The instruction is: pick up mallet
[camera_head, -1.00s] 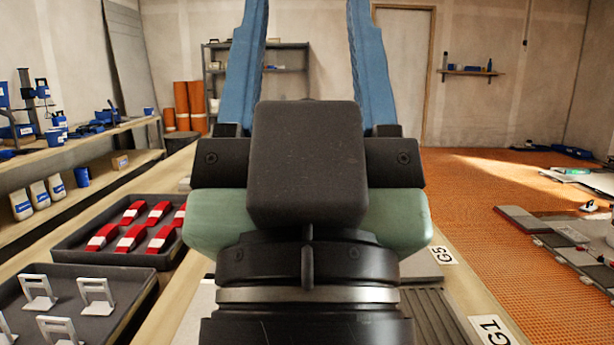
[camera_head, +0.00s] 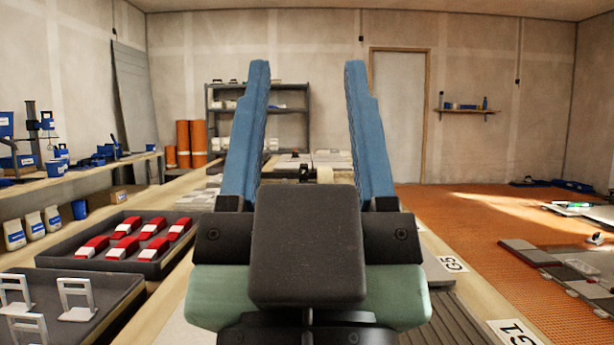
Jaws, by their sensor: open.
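My gripper (camera_head: 306,75) fills the middle of the view, seen from behind. Its two long blue fingers stand upright and wide apart, with nothing held between them. I cannot clearly make out a mallet. Some small dark and pale items (camera_head: 304,172) show between the fingers, farther along the bench, partly hidden by my gripper's body. They are too small to identify. My gripper hides much of the near bench top.
A tray of red wedges (camera_head: 150,265) and a tray of grey-white clips (camera_head: 100,312) sit at the left. Shelves with bags and blue tools (camera_head: 75,165) line the left wall. A grey shelf unit (camera_head: 285,110) stands at the back. Orange floor matting (camera_head: 480,240) lies right.

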